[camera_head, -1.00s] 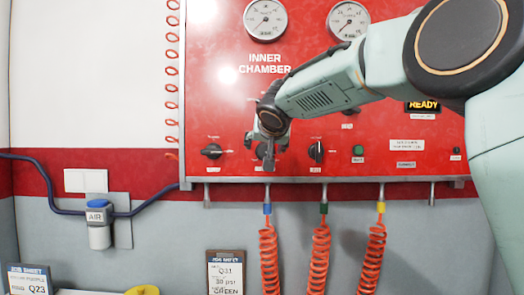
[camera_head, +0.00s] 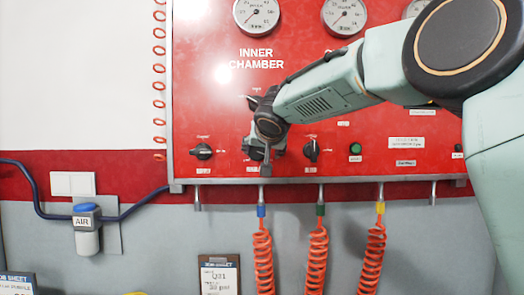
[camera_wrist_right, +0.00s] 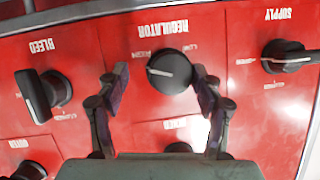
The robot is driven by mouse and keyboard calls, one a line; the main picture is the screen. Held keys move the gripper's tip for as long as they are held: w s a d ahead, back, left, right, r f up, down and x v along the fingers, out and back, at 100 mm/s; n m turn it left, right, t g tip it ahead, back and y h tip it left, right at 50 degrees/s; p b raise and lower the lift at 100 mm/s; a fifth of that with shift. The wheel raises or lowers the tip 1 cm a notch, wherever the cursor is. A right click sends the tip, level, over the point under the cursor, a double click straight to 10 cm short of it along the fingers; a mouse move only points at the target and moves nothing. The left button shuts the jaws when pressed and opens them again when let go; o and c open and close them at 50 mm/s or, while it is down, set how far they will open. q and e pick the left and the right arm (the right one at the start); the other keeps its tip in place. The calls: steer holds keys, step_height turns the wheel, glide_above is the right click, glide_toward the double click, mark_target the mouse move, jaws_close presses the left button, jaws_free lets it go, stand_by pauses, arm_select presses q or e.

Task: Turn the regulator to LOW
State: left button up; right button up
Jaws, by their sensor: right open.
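The regulator is a round black knob (camera_wrist_right: 170,72) with a white pointer line, on the red panel under the upside-down word REGULATOR in the right wrist view. Its pointer lies nearly level there, towards the picture's left. My right gripper (camera_wrist_right: 163,78) is open, with one finger on each side of the knob; small gaps show between fingers and knob. In the head view my right gripper (camera_head: 265,150) points at the panel and hides the regulator. My left gripper is not in view.
The supply knob (camera_wrist_right: 286,56) and bleed knob (camera_wrist_right: 43,92) flank the regulator. More black knobs sit nearer the gripper's base in the wrist view. A green button (camera_head: 355,148) is right of the bleed knob. Orange coiled hoses (camera_head: 317,260) hang below the red panel (camera_head: 210,100).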

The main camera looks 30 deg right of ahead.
steer(key=shift+w+a, duration=0.1)
steer(key=shift+w, duration=0.05)
steer(key=shift+w+a, duration=0.15)
steer(key=shift+a, duration=0.15)
steer(key=shift+c, duration=0.8)
steer(key=shift+a+r, duration=0.1)
steer(key=shift+a, duration=0.45)
steer(key=c, duration=0.3)
steer(key=shift+s+d, duration=0.3)
steer(key=shift+d, duration=0.15)
steer(key=c, duration=0.3)
steer(key=shift+c, duration=0.9)
steer(key=shift+w+a, duration=0.1)
steer(key=shift+a, duration=0.15)
steer(key=shift+c, duration=1.1)
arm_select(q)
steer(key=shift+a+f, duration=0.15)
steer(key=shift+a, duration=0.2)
arm_select(e)
steer(key=shift+d, duration=0.2)
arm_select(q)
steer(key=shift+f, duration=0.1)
